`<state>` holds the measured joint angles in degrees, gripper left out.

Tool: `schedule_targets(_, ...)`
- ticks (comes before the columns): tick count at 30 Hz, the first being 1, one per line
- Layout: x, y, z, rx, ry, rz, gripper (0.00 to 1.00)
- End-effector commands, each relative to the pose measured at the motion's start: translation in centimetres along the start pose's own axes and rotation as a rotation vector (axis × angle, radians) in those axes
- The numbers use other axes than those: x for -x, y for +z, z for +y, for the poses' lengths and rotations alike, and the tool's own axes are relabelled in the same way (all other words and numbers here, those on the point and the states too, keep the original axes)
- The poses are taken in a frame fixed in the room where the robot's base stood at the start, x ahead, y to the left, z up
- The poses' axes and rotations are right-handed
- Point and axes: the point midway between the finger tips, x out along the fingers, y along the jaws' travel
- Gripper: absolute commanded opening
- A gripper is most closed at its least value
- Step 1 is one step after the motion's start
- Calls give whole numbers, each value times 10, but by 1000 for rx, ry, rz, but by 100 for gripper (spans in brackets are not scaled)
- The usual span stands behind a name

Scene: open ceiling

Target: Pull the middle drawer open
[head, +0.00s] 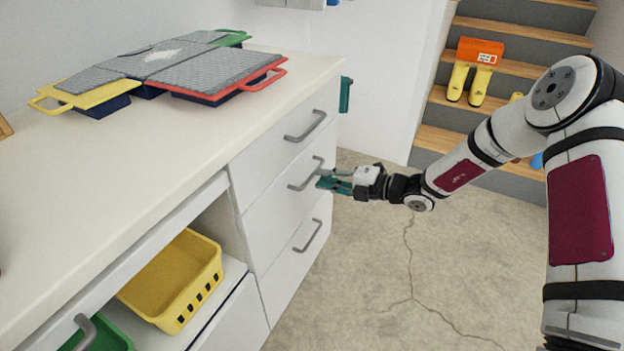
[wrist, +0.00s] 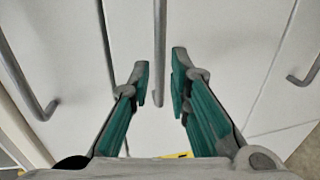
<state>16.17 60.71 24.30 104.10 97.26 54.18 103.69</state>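The middle drawer (head: 268,222) is a white front in a stack of three and looks shut. Its grey bar handle (head: 303,180) is partly beside my gripper's teal fingers. My gripper (head: 322,181) is at the handle's right end, with its fingers pointing at the drawer. In the wrist view the two fingers (wrist: 160,72) are apart, and the handle (wrist: 160,45) runs between them in the picture. I cannot tell whether the fingertips reach past the bar or touch it.
The top drawer's handle (head: 306,126) and bottom drawer's handle (head: 308,236) lie above and below. A yellow bin (head: 180,275) sits in the open shelf to the left. Lidded boxes (head: 190,70) lie on the countertop. The floor (head: 400,250) in front of the drawers is clear.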

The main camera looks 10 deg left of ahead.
Motion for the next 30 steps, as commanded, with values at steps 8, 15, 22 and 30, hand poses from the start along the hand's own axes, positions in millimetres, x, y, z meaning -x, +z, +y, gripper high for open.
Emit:
schedule_targets(8, -38, 0, -1, 0, 0, 0, 18)
schedule_targets(15, -46, 0, 0, 0, -1, 0, 18)
schedule_targets(22, -46, 0, 0, 0, -1, 0, 6)
schedule_targets(30, -45, 0, 0, 0, -1, 0, 0)
